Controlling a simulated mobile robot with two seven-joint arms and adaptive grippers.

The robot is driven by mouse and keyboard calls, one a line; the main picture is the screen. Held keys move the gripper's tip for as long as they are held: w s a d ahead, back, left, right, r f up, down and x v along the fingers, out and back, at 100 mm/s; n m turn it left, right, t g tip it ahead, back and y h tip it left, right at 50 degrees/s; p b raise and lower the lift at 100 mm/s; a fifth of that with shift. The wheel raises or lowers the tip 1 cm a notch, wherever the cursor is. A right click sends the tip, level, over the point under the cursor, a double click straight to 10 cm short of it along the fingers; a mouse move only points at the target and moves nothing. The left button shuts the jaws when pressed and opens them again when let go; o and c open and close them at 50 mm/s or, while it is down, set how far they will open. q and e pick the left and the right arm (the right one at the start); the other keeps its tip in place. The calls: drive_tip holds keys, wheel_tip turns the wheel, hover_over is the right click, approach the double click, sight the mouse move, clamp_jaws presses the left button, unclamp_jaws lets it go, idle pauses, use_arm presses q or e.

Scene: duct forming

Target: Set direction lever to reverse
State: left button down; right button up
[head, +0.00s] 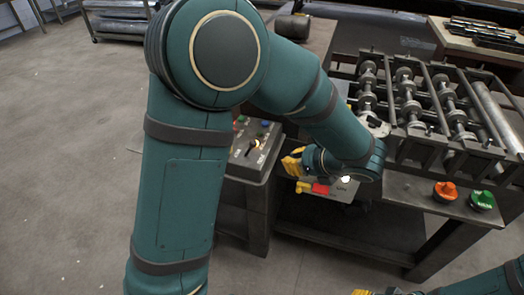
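The control panel (251,148) is a dark slanted box on a stand, partly hidden behind my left arm. It carries small coloured buttons and a small lever (250,147) near its middle. The lever's setting and the lettering are too small to read. My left gripper (291,163), with yellow fingers, is just right of the panel and appears apart from the lever. The finger gap is not clear from here. My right gripper (362,292) shows only a yellow tip at the bottom edge, far from the panel.
A roller machine (420,105) stands on a dark table to the right. An orange button (445,191) and a green button (481,200) sit on its front edge. A red patch (320,188) lies below my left wrist. Open floor (70,160) is at left.

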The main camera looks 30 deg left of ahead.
sight(250, 149)
use_arm(q)
drive_tip(key=shift+w+a+r+b+x, duration=0.1)
drive_tip(key=shift+a+r+b+x, duration=0.25)
drive_tip(key=shift+x, duration=1.8)
drive_tip(key=shift+w+a+r+b+x, duration=0.1)
drive_tip(key=shift+a+r+b+x, duration=0.25)
drive_tip(key=shift+x, duration=1.8)
drive_tip(key=shift+w+a+r+b+x, duration=0.15)
drive_tip(key=shift+r+x, duration=0.35)
drive_tip(key=shift+x, duration=1.65)
